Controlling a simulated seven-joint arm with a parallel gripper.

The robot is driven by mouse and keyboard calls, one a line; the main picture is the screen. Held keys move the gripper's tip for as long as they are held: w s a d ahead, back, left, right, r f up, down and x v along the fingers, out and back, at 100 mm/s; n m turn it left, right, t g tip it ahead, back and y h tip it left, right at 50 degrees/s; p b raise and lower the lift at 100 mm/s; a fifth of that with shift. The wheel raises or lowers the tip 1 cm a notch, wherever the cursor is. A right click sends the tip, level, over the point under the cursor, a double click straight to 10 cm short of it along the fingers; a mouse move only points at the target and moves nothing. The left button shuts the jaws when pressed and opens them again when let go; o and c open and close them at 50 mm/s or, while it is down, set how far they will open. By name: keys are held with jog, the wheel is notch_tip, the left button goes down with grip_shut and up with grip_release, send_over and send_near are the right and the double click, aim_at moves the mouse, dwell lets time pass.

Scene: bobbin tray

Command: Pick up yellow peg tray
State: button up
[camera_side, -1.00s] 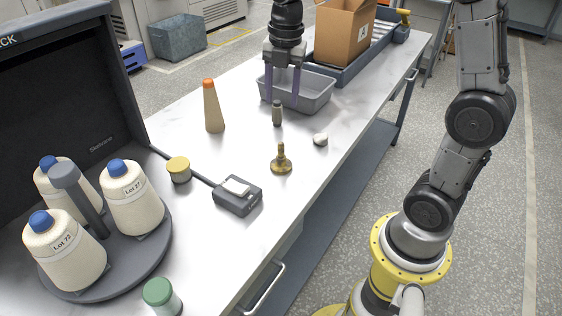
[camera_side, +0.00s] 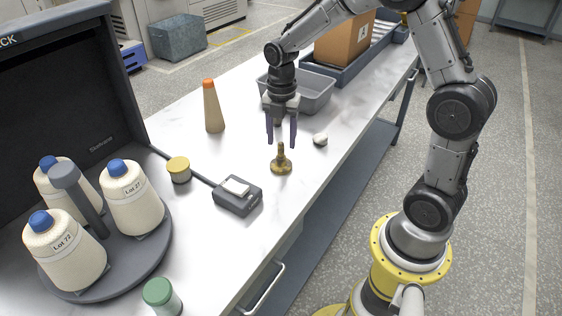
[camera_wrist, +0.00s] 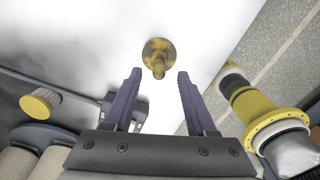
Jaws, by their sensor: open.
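No flat yellow tray shows; the closest match is a brass-yellow peg on a round foot (camera_side: 281,165), upright on the white table in the side view. It also shows in the wrist view (camera_wrist: 158,50), just beyond and between the fingertips. My gripper (camera_side: 281,143) points down with its two purple fingers apart, near the peg's top. In the wrist view my gripper (camera_wrist: 160,74) is open and nothing is clamped. I cannot tell whether the peg's tip is between the fingers.
A yellow-lidded jar (camera_side: 179,169) and a dark device (camera_side: 237,196) stand left of the peg. A white lump (camera_side: 320,140) lies to its right. A tan cone (camera_side: 213,108) and grey bin (camera_side: 313,92) are farther back. A round dark tray (camera_side: 150,262) holds cream yarn cones.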

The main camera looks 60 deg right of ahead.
aim_at(281, 143)
jog(key=shift+w+f, duration=0.1)
jog(key=shift+f, duration=1.75)
grip_shut()
